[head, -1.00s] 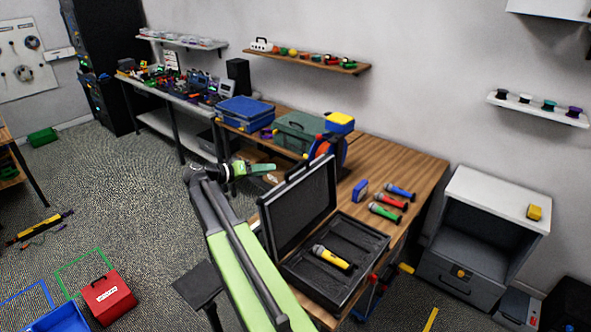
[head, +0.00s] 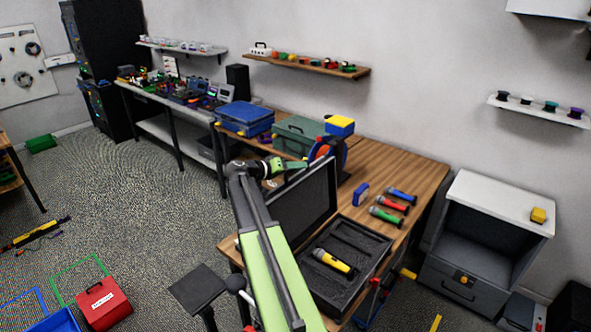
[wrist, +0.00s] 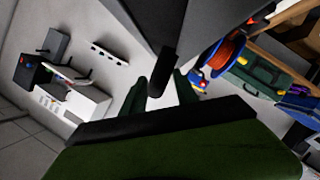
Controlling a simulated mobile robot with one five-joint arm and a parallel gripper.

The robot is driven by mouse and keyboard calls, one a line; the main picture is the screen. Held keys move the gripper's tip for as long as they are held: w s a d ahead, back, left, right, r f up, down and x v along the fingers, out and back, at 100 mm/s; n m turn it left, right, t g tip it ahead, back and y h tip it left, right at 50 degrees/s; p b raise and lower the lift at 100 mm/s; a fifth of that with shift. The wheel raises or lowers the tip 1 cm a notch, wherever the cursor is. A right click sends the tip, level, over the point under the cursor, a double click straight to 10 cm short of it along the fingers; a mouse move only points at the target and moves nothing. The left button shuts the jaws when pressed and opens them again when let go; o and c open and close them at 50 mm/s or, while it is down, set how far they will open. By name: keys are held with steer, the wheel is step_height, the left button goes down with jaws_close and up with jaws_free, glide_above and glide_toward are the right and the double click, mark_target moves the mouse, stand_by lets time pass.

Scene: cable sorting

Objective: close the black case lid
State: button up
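The black case stands open on the wooden bench in the head view. Its lid (head: 303,208) is raised upright along the left side of its base (head: 374,268). A yellow microphone (head: 333,262) lies in the foam of the base. My gripper (head: 297,164) is at the top edge of the lid, on its outer, left side. Contact cannot be told.
Blue, red and green microphones (head: 391,206) and a small blue object (head: 361,195) lie right of the case. A cable reel (head: 326,148), green case (head: 298,133) and blue case (head: 245,117) stand behind it. A grey cabinet (head: 490,225) stands to the right.

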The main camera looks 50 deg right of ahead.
jaws_close()
stand_by(1.2)
